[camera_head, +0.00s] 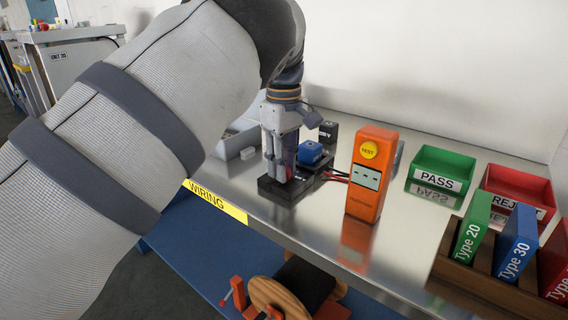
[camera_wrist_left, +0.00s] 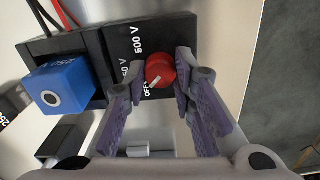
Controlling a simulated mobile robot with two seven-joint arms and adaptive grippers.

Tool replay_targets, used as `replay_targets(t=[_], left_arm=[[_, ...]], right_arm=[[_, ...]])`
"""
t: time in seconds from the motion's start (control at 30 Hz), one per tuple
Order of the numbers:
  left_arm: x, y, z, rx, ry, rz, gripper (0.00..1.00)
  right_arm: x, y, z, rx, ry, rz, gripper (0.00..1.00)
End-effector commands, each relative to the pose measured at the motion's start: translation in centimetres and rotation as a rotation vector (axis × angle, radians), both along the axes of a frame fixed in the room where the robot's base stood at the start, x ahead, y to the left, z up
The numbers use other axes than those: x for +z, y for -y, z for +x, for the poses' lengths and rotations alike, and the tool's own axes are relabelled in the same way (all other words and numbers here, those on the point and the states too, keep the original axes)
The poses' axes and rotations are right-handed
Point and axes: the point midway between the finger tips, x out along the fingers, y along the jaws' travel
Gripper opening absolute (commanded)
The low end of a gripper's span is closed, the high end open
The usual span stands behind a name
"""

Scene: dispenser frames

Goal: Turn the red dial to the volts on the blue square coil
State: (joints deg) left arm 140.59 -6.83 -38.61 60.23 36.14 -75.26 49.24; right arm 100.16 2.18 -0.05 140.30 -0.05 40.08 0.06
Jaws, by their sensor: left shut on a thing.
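The red dial (camera_wrist_left: 160,70) sits on a black box (camera_wrist_left: 125,40) in the left wrist view. My left gripper (camera_wrist_left: 159,72) is shut on the dial, one finger on each side. The dial's white pointer line points down-left, towards the OFF mark. My right gripper is not in view.
An orange tester (camera_head: 370,170) stands upright right of the box, with red and black leads between. A black block (camera_head: 328,131) is behind the coil. A green PASS bin (camera_head: 443,173), a red reject bin (camera_head: 518,190) and a rack of Type cards (camera_head: 484,285) are at right.

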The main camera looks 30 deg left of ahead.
Motion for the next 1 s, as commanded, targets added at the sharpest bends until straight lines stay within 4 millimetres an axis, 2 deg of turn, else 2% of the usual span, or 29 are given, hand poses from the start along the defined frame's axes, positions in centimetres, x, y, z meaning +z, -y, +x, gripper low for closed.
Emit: replay_targets(t=[0.27, 1.0], left_arm=[[0.2, 0.0, 0.0, -0.089, 0.002, -0.003, 0.0], [0.0, 0.0, 0.0, -0.651, 0.0, -0.001, 0.0]], right_arm=[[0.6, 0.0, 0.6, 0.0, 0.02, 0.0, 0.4], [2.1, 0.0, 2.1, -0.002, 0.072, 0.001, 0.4]])
